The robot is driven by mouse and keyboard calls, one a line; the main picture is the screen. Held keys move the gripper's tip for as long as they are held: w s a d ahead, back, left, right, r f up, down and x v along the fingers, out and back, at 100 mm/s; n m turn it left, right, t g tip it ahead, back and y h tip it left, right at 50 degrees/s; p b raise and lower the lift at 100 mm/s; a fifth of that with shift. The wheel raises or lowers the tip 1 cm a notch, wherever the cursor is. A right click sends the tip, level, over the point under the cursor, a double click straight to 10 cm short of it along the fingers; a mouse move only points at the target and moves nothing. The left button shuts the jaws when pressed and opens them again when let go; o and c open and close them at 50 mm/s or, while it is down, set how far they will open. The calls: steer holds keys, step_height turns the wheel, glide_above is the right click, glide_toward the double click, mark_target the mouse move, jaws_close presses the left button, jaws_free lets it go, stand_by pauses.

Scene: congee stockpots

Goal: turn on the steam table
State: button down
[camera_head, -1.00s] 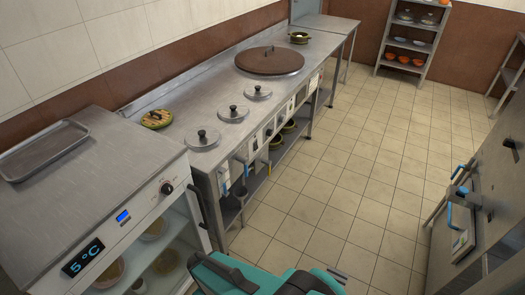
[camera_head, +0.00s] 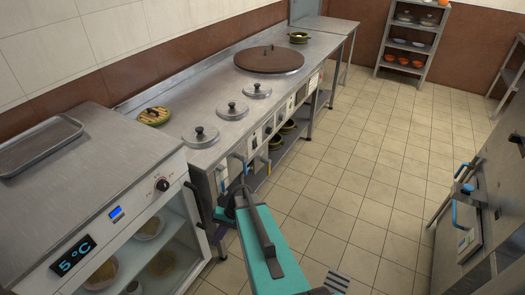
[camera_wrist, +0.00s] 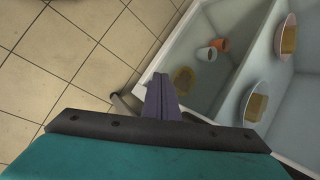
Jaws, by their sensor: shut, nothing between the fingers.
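The steam table (camera_head: 200,108) is a long steel counter along the left wall. Three round lids with black knobs (camera_head: 200,136) sit in its top near the close end, and a large brown lid (camera_head: 269,60) lies farther along. Its front panel (camera_head: 252,142) has controls and blue and yellowish handles, too small to read; my arm stands close to its near end. My gripper (camera_wrist: 161,97) is shut and empty in the wrist view, pointing down beside the glass-fronted fridge (camera_wrist: 215,85). In the head view, my arm mostly hides its fingertips.
The white fridge (camera_head: 150,225) stands at the front left, with a dial, a 5°C display and bowls inside. A steel tray (camera_head: 40,145) lies on it. Steel cabinets (camera_head: 490,190) with blue handles stand at right. The tiled floor (camera_head: 355,170) between is clear.

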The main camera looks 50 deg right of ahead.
steer(key=w+d+r+m+t+b, duration=0.1)
steer(key=d+r+m+t, duration=0.3)
steer(key=d, duration=0.6)
steer(key=w+d+r+n+t+h+b, duration=0.1)
steer(key=d+r+b, duration=0.1)
steer(key=d+r, duration=0.65)
steer(key=w+d+r+m+t+b, duration=0.1)
steer(key=d+r+m+t, duration=0.15)
steer(key=d, duration=1.05)
steer(key=s+d+r+m+t+h+b, duration=0.1)
steer(key=s+d+r+t+h, duration=0.1)
steer(key=d+r, duration=0.6)
steer(key=s+d+t, duration=0.1)
steer(key=s+d, duration=0.1)
steer(key=shift+s+d+r, duration=0.3)
steer(key=shift+s+d, duration=0.05)
steer(key=shift+w+f+t, duration=0.1)
steer(key=shift+t, duration=0.15)
glide_toward(256, 147)
steer(key=w+f, duration=0.3)
steer(key=w, duration=0.1)
steer(key=shift+w+a+r, duration=0.1)
steer(key=shift+w+a, duration=0.5)
steer(key=shift+w, duration=0.05)
